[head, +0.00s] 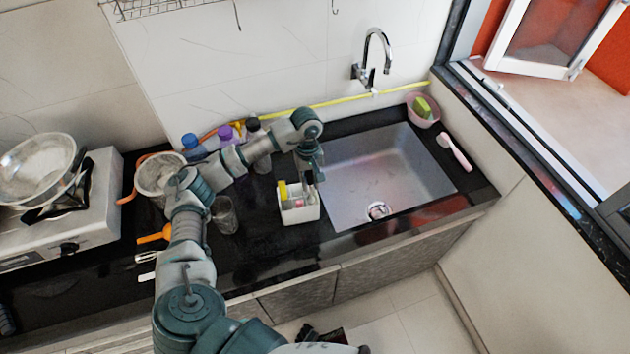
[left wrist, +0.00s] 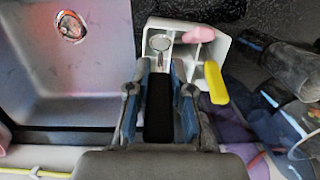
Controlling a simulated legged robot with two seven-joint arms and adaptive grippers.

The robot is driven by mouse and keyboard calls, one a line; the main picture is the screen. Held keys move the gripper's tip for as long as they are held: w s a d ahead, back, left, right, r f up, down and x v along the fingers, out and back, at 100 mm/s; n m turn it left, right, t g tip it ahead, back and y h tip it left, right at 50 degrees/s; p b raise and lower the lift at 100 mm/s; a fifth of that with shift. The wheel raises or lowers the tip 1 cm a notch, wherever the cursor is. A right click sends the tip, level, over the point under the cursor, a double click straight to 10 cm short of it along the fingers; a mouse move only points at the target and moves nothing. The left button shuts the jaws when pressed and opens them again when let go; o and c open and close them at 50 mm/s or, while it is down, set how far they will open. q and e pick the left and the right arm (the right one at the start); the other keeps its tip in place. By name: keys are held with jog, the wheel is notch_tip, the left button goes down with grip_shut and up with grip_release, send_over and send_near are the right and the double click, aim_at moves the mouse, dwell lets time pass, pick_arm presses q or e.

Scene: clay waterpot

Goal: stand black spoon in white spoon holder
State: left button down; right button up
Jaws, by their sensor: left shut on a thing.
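The white spoon holder (head: 300,215) stands on the black counter just left of the sink. It also shows in the left wrist view (left wrist: 176,25), where its compartments hold a round metal utensil (left wrist: 160,45), a pink item (left wrist: 198,35) and a yellow-handled one (left wrist: 215,83). My left gripper (head: 309,174) is over the holder's back right side. In the left wrist view the gripper (left wrist: 160,85) is shut on the black spoon (left wrist: 157,112). Only part of the spoon shows; its lower end is hidden, and I cannot tell whether it is inside a compartment. My right gripper is not in view.
The sink (head: 385,175) lies right of the holder, with a faucet (head: 375,60) behind it. Bottles (head: 195,147) stand behind my left arm. A glass (head: 225,215) stands left of the holder. A stove with a pan (head: 38,165) is at far left.

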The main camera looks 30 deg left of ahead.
pick_arm(q)
jog(key=shift+s+a, duration=0.15)
jog(key=shift+a, duration=0.35)
jog(key=c, duration=1.2)
grip_release()
jog(key=shift+o, duration=1.2)
jog(key=shift+d, duration=0.1)
jog(key=shift+d+r, duration=0.15)
jog(key=shift+d, duration=0.45)
jog(key=shift+r, duration=0.2)
jog(key=r, duration=0.3)
jog(key=w+a+r, duration=0.1)
jog(key=r, duration=0.6)
jog(key=shift+w+a+r, duration=0.2)
jog(key=shift+r, duration=0.05)
jog(key=shift+d+r, duration=0.3)
jog(key=shift+r, duration=0.15)
jog(key=shift+a, duration=0.3)
